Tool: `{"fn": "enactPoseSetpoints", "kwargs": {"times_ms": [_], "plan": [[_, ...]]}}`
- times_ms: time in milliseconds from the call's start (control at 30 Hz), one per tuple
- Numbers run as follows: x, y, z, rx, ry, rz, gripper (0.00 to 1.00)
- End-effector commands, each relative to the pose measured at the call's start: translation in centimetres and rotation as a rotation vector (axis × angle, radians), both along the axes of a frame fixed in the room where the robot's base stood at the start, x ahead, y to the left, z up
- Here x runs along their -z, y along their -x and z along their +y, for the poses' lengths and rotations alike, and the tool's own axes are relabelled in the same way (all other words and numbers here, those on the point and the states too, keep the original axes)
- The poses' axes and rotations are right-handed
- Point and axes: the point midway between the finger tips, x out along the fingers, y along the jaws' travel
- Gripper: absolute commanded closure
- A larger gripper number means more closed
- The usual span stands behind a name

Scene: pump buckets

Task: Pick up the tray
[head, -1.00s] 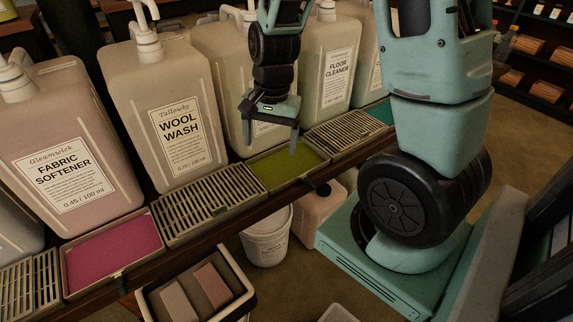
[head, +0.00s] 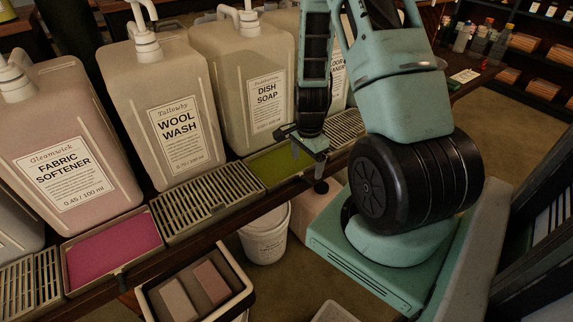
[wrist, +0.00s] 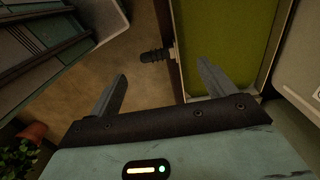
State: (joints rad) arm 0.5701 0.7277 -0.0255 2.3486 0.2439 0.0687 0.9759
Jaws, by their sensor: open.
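A shallow tray with a green pad (head: 268,167) sits on the shelf in front of the dish soap jug; its green surface also fills the upper right of the wrist view (wrist: 222,40). A dark ribbed knob (wrist: 155,56) sticks out from the tray's side. My gripper (head: 308,160) is at the right front of this tray in the head view. In the wrist view my gripper (wrist: 162,68) is open and empty, with the knob ahead between the two fingers. The right finger overlaps the tray's edge in that view; I cannot tell whether it touches.
A pink tray (head: 112,250) and slatted trays (head: 210,207) share the shelf. Large jugs, such as wool wash (head: 165,110) and dish soap (head: 250,85), stand behind. A white bucket (head: 265,238) and a bin with blocks (head: 160,309) are below. Brown floor (wrist: 140,30) is open beside the tray.

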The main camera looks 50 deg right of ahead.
Motion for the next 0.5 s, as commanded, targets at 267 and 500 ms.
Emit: {"fn": "enactPoseSetpoints", "kwargs": {"times_ms": [267,500], "plan": [[1.6,0.0,0.1,-0.001,-0.001,0.001,0.17],[4.7,0.2,0.2,0.000,-0.001,0.002,0.17]]}}
